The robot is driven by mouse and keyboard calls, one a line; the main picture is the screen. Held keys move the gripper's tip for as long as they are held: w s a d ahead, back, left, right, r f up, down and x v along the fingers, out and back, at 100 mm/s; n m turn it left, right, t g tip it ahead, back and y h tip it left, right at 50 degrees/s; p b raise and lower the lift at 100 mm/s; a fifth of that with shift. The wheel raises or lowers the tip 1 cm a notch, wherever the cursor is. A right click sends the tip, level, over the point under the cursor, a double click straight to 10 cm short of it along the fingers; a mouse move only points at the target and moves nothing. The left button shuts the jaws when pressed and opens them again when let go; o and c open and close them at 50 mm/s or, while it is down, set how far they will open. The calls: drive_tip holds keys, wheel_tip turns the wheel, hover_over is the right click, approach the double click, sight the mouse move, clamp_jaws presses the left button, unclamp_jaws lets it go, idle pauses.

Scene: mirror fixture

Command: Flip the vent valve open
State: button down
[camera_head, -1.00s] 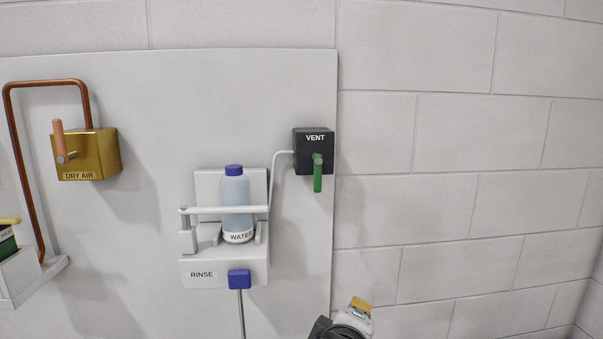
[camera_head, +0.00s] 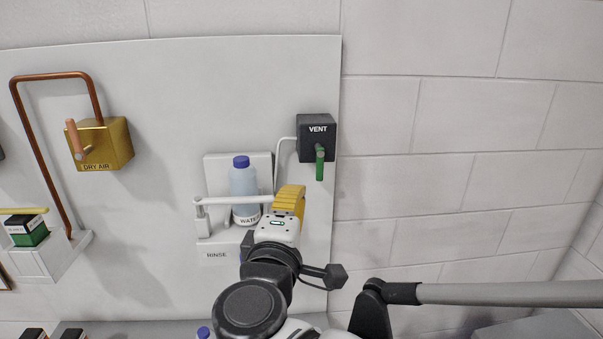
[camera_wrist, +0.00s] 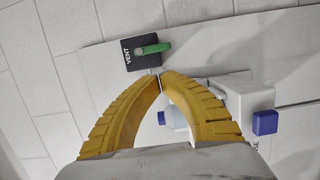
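The vent valve is a black box (camera_head: 316,144) labelled VENT near the right edge of the wall panel. Its green handle (camera_head: 320,166) hangs straight down. In the wrist view the black box (camera_wrist: 128,58) is at the top, turned sideways, with the green handle (camera_wrist: 153,49) pointing right. My gripper (camera_head: 291,189) has yellow ribbed fingers and is below and left of the handle in the head view. In the wrist view the fingertips (camera_wrist: 161,76) meet just beyond the box's lower right corner. Nothing shows between them, and they look apart from the handle.
A blue-capped water bottle (camera_head: 244,182) sits in a white rinse holder (camera_head: 217,228) with a bar, left of my gripper. A thin white tube runs from the vent box. A brass DRY AIR valve (camera_head: 112,143) is further left. The block wall (camera_head: 460,190) at right is bare.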

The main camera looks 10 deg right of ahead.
sight(320, 165)
drive_tip(key=p+x, duration=0.2)
drive_tip(key=x, duration=0.8)
